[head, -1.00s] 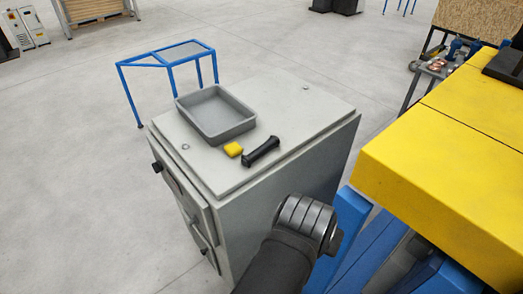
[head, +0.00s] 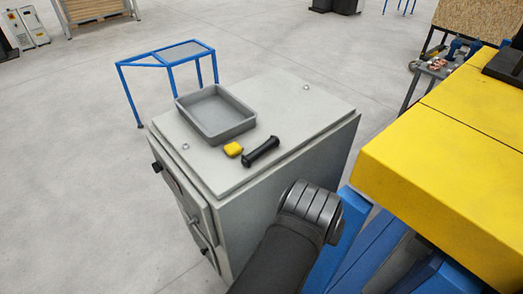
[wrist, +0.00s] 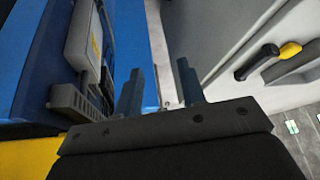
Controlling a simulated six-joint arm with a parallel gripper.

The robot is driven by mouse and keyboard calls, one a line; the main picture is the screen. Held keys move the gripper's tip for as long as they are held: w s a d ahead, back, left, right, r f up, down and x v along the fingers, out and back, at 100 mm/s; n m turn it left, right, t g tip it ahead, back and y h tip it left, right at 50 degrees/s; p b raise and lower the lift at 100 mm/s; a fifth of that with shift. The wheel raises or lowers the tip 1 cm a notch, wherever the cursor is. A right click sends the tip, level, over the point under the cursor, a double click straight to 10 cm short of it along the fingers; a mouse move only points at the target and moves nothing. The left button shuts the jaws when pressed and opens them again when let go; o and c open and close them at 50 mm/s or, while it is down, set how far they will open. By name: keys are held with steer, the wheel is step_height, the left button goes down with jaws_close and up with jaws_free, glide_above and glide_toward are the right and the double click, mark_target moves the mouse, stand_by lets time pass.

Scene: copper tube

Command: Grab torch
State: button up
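The torch (head: 261,151), a black cylinder with wider ends, lies on top of the grey cabinet (head: 310,120), near its front edge. A small yellow block (head: 233,149) lies just left of it. In the wrist view the torch (wrist: 257,62) shows at the right, with the yellow block (wrist: 290,50) beyond it. My gripper (wrist: 160,86) is open and empty, its two fingers apart, well to the left of the torch in that view. In the head view only my dark arm shows, in front of the cabinet; the gripper fingers are hidden there.
A grey open tray (head: 216,114) stands behind the torch on the cabinet. A yellow-topped bench (head: 445,150) with blue legs is close on the right. A blue frame stand (head: 165,62) is on the floor behind. The cabinet top's right part is clear.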

steer(key=w+a+r+n+t+y, duration=0.2)
steer(key=w+r+n+y, duration=0.15)
steer(key=w+r, duration=0.8)
steer(key=w+a+r+n+t+y, duration=0.1)
steer(key=w+a+r+n+y, duration=0.2)
steer(key=w+r, duration=0.9)
steer(key=m+g+h, duration=0.6)
steer(key=m+g, duration=0.3)
steer(key=m, duration=0.1)
glide_above(262, 146)
steer(key=a, duration=0.1)
step_height(262, 146, down, 27)
steer(key=shift+r, duration=0.1)
steer(key=shift+d+f, duration=0.2)
steer(key=shift+f, duration=1.3)
steer(key=shift+d+f, duration=0.2)
steer(key=shift+f, duration=1.25)
jaws_close()
